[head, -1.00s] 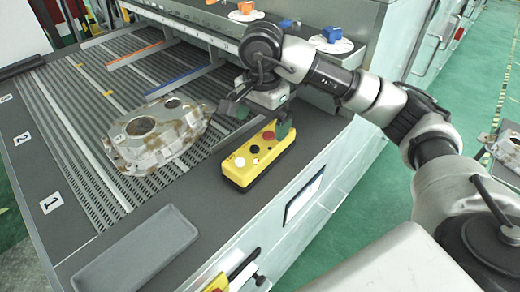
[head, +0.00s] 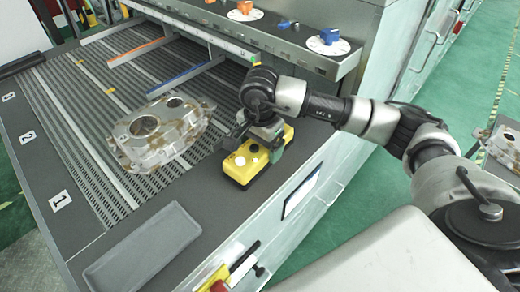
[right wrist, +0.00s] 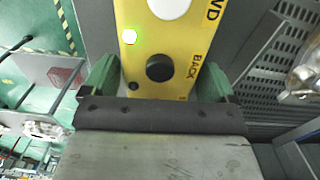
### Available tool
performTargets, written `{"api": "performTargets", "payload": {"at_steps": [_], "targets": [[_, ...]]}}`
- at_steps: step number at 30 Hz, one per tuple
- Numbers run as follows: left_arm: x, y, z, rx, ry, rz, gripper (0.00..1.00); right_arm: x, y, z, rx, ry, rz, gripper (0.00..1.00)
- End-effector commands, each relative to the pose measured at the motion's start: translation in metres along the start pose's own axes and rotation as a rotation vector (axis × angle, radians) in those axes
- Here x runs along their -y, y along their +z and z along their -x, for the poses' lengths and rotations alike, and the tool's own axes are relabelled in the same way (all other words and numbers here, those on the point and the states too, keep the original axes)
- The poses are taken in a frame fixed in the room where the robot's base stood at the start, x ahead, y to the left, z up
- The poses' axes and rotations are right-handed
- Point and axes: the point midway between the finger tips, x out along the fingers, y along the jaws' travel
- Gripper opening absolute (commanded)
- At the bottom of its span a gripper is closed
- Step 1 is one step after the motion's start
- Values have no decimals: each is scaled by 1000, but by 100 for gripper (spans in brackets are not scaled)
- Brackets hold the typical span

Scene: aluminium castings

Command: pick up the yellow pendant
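The yellow pendant (head: 243,168) is a box with several buttons on a black base. It lies on the dark edge of the machine table, right of the casting. My right gripper (head: 258,146) is over its far half, one finger on each side, and hides part of it. In the right wrist view the pendant's yellow face (right wrist: 160,40) runs between the two green fingers (right wrist: 157,80), with a black button and the word BACK near the palm. The fingers are spread about the pendant's width; whether they touch it is unclear. My left gripper is not in view.
An aluminium casting (head: 160,130) lies on the slatted bed left of the pendant. An empty grey tray (head: 143,247) lies at the near edge. A control panel with blue and orange knobs (head: 328,40) stands behind. Another casting (head: 505,143) is at far right.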

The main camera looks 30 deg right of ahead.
Motion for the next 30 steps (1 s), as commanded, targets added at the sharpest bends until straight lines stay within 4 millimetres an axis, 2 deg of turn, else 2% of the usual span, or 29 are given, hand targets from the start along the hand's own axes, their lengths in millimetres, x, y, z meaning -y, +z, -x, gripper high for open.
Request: {"api": "performTargets", "payload": {"at_steps": [1,10,20,23,30], "targets": [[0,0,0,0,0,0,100,0,0,0,0,0,0,80],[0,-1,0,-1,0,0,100,0,0,1,0,0,0,34],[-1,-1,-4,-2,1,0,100,1,0,8,-1,-5,0,33],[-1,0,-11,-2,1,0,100,1,0,22,-2,-8,1,33],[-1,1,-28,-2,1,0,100,1,0,70,-2,-9,0,33]]}}
